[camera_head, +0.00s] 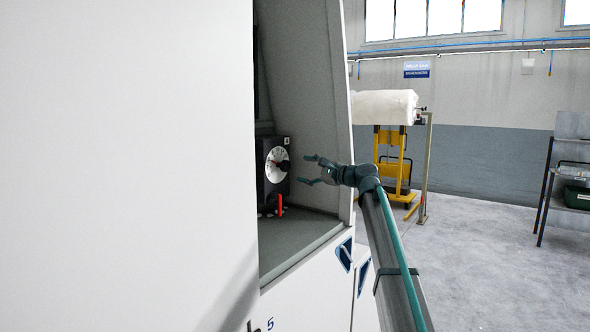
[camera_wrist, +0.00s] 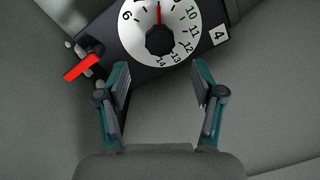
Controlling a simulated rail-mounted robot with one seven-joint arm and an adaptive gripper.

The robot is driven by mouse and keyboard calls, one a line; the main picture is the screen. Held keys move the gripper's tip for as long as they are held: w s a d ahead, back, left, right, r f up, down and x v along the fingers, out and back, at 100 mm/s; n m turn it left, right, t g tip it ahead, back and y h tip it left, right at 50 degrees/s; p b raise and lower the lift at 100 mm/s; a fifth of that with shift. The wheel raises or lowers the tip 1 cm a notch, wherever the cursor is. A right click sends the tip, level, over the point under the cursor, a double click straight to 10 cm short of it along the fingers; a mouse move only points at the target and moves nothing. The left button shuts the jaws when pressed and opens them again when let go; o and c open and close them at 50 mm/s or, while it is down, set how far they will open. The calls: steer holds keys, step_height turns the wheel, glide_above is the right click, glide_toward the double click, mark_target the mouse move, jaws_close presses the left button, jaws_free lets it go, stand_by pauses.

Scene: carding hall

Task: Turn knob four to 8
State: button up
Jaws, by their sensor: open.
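Knob four is a dark knob (camera_wrist: 160,41) in a white numbered dial (camera_wrist: 128,36) on a black box. The plate (camera_wrist: 219,35) beside it reads 4. The dial shows 6 at upper left and 10 to 14 around the right and bottom. A red line stands at the dial's top, between 6 and 10; the number there is cut off. In the head view the dial (camera_head: 269,164) faces my gripper (camera_head: 305,170). My gripper (camera_wrist: 161,73) is open and empty, its fingertips just short of the knob, apart from it.
A red lever (camera_wrist: 84,66) juts out at the box's left; it also shows below the dial in the head view (camera_head: 280,204). The box sits in a grey recess with a flat floor (camera_head: 290,240). A white panel (camera_head: 125,160) blocks the left side.

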steer(key=shift+v, duration=1.5)
